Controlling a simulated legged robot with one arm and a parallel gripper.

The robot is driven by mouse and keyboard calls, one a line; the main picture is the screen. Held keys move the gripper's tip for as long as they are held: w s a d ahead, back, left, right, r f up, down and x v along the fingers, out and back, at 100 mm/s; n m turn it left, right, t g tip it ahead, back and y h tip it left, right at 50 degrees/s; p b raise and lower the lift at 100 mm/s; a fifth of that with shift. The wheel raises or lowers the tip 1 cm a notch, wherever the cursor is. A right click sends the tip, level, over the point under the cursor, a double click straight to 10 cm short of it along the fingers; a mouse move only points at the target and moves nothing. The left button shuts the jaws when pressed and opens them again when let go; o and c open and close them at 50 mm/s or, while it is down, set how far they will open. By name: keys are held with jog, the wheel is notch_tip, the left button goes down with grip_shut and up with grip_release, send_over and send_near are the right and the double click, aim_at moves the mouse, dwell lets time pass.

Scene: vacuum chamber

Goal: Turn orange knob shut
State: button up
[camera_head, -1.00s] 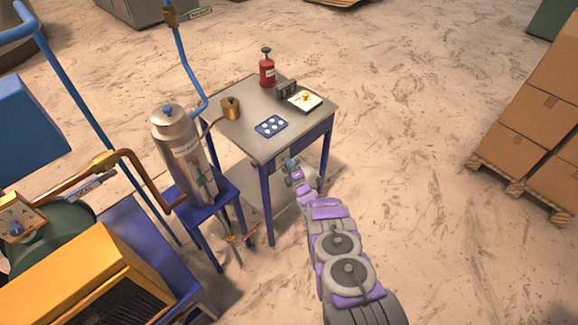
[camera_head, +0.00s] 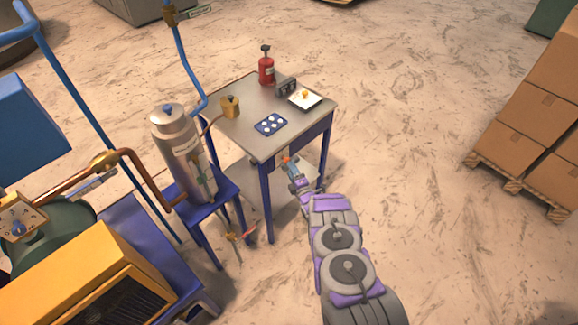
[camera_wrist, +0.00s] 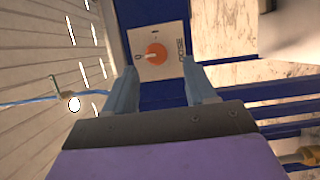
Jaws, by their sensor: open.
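The orange knob (camera_wrist: 155,53), with a pale pointer on it, sits on a white square plate (camera_wrist: 174,64) with the lettering "CLOSE" at its right side. The plate is on a blue upright surface. In the wrist view, my gripper (camera_wrist: 160,73) is open, with one finger to the left and one to the right of the plate's lower part. The knob lies just beyond the fingertips, roughly centred between them, with no contact visible.
A metal cylinder (camera_head: 182,140) stands on a blue stool to the left. Stacked boxes (camera_head: 515,145) are at right. The floor between is clear.

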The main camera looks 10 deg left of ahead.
jog(key=p+v, duration=0.2)
jog(key=v, duration=1)
jog(key=shift+s+p, duration=0.35)
jog(key=shift+s, duration=0.05)
jog(key=shift+f, duration=0.1)
